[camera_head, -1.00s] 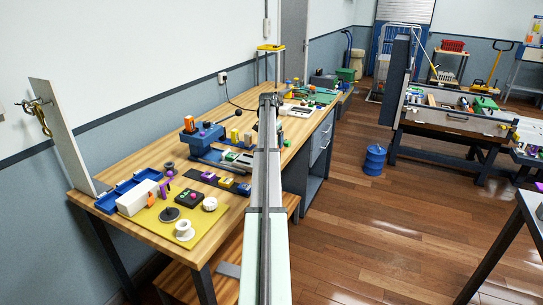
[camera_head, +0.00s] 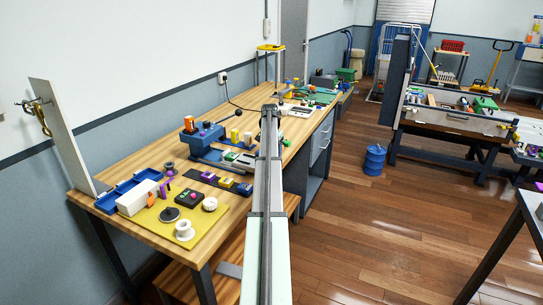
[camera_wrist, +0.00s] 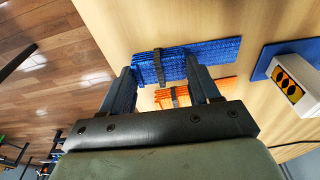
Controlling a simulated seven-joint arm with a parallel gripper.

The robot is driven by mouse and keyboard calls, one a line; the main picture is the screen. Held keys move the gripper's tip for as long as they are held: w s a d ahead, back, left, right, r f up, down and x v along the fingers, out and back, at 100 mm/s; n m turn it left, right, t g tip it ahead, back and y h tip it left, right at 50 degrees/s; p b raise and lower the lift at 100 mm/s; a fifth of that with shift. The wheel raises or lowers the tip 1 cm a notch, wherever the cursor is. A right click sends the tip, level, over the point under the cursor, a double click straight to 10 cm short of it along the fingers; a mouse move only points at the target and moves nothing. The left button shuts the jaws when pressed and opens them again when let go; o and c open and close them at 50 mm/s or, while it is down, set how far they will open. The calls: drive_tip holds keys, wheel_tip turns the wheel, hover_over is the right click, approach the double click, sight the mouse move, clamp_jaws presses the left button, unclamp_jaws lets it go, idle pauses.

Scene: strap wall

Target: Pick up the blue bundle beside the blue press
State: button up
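The blue bundle (camera_wrist: 212,60) lies flat on the wooden bench, with a dark strap around it, in the wrist view. My gripper (camera_wrist: 158,68) is open above it. One finger is at the bundle's left end and the other overlaps its middle, with the strap showing between them. I cannot tell whether the fingertips reach down beside it. An orange bundle (camera_wrist: 175,97) with its own strap lies close by, partly behind the fingers. The blue press (camera_head: 203,137) stands on the bench in the head view. There, my arm hides the blue bundle and my gripper.
A white box with orange ovals (camera_wrist: 288,82) sits on a blue base right of the bundles in the wrist view. Small parts and a yellow mat (camera_head: 152,221) cover the bench's near end. A cable runs from the wall socket (camera_head: 222,77).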

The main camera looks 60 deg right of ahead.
drive_tip(key=c, duration=0.6)
drive_tip(key=shift+r, duration=0.1)
